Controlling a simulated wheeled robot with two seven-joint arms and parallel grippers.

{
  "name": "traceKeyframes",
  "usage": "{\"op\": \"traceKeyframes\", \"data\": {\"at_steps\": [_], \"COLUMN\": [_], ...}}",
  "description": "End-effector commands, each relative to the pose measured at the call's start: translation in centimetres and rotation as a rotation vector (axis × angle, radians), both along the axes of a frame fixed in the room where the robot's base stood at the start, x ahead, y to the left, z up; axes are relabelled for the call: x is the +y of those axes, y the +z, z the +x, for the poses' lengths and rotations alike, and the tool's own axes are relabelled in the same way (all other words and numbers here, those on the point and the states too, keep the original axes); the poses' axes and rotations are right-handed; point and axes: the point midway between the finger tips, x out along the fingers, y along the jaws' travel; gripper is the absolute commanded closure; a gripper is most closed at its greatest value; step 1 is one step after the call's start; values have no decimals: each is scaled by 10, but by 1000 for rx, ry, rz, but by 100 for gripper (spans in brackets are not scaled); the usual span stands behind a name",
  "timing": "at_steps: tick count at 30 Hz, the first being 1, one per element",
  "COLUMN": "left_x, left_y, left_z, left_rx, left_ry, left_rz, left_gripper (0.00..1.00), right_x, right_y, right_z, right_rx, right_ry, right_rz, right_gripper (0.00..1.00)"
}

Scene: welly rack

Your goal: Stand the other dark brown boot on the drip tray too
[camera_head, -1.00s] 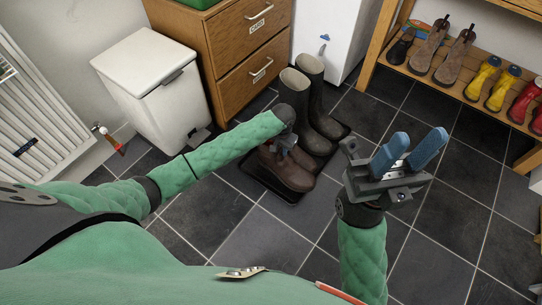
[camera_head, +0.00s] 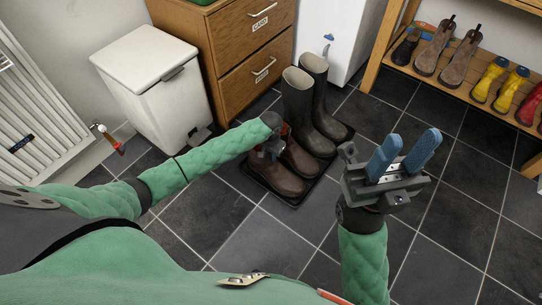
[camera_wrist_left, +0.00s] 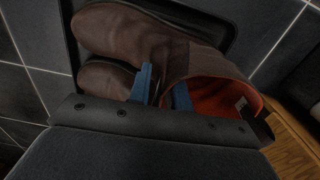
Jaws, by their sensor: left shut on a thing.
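Two dark brown ankle boots are side by side at the black drip tray (camera_head: 292,203), toes toward the front. The left boot (camera_head: 277,180) is nearer the front-left edge; the other boot (camera_head: 302,162) is close on its right. My left gripper (camera_head: 270,146) is at the upper part of these boots and shut on one. In the left wrist view the gripper's blue fingers (camera_wrist_left: 163,92) are at the shaft of a brown boot (camera_wrist_left: 140,32) with orange lining; the second boot (camera_wrist_left: 104,80) is partly hidden. Whether the held boot's sole touches the tray is unclear. My right gripper (camera_head: 404,158) is open and empty.
Tall dark wellies (camera_head: 321,95) stand on the tray behind the brown boots. A wooden drawer unit (camera_head: 240,60) and white bin (camera_head: 155,85) stand behind and left. A wooden rack (camera_head: 440,82) with several boots is at the right. Floor in front is clear.

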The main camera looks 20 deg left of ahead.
Motion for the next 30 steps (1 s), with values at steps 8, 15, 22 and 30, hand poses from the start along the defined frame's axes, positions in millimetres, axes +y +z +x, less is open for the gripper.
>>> {"op": "traceKeyframes", "data": {"at_steps": [8,15,22,30], "left_x": [-2,-1,-1,0], "left_y": [-1,2,31,83], "left_z": [-1,-1,0,0], "left_rx": [2,2,1,-1], "left_ry": [-1,-1,-1,-2], "left_rz": [-2,-2,-2,-1], "left_gripper": [58,58,58,58], "right_x": [-1,-1,-3,-7], "right_y": [0,2,15,35], "right_z": [-1,-1,-1,-3], "right_rx": [-1,-4,-11,-27], "right_ry": [0,1,6,12], "right_rz": [2,3,16,48], "right_gripper": [64,64,64,64]}}
